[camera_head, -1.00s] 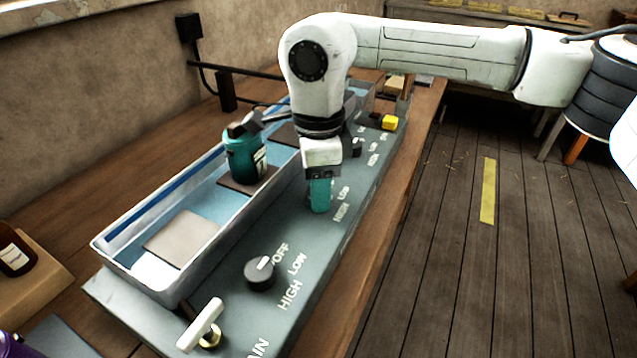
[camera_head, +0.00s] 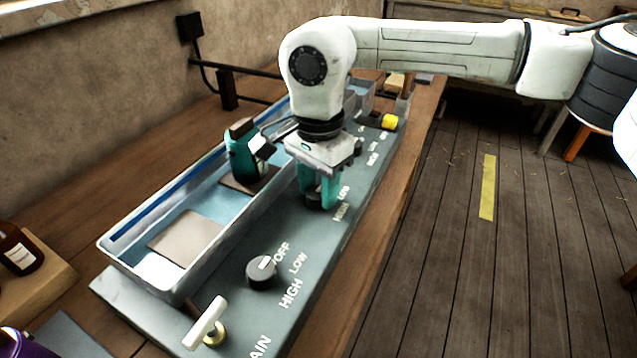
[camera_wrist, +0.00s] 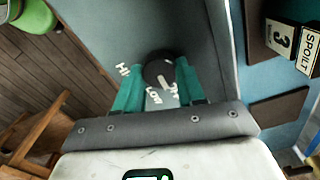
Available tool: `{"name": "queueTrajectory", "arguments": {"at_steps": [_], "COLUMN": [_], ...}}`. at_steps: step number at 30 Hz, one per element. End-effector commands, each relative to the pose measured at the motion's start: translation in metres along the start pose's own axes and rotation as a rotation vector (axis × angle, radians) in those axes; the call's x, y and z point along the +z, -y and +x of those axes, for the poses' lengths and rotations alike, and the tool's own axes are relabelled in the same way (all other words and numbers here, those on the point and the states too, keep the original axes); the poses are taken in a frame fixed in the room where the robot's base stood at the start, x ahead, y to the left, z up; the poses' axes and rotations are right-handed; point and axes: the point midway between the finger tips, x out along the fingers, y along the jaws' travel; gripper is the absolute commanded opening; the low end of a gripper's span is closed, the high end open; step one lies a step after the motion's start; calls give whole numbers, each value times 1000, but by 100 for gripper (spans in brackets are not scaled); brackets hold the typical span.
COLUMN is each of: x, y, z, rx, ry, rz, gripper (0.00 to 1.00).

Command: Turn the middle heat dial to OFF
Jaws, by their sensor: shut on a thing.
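The middle heat dial (camera_wrist: 157,68) is a round black knob on the grey panel. In the wrist view it sits between the two teal fingers of my gripper (camera_wrist: 155,82), which are shut on it. Its white mark points down towards the LOW and OFF lettering; which of the two it meets is unclear. In the head view my gripper (camera_head: 318,192) points down at the panel and its fingers mostly hide this dial. HIGH and LOW show beside it, with OFF hidden by the gripper.
The near dial (camera_head: 261,272) and a white T-handle (camera_head: 207,318) are on the panel's near part. The far dial (camera_head: 358,147) and a yellow knob (camera_head: 390,122) lie beyond my gripper. A long trough (camera_head: 130,268) with a teal canister (camera_head: 240,163) runs along the left.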

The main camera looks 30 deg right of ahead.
Motion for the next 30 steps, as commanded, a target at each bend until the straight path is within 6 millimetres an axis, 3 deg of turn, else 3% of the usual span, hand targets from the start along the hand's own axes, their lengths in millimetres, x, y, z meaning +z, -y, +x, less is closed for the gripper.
{"name": "queueTrajectory", "arguments": {"at_steps": [16, 17, 24, 30], "x": [0, 0, 0, 0], "y": [1, 1, 0, 0], "z": [-1, -1, 0, 0], "rx": [-4, -4, -2, -1], "ry": [0, 0, 0, 0], "rz": [-25, -25, -24, -23], "gripper": [9, 41, 64, 65]}}
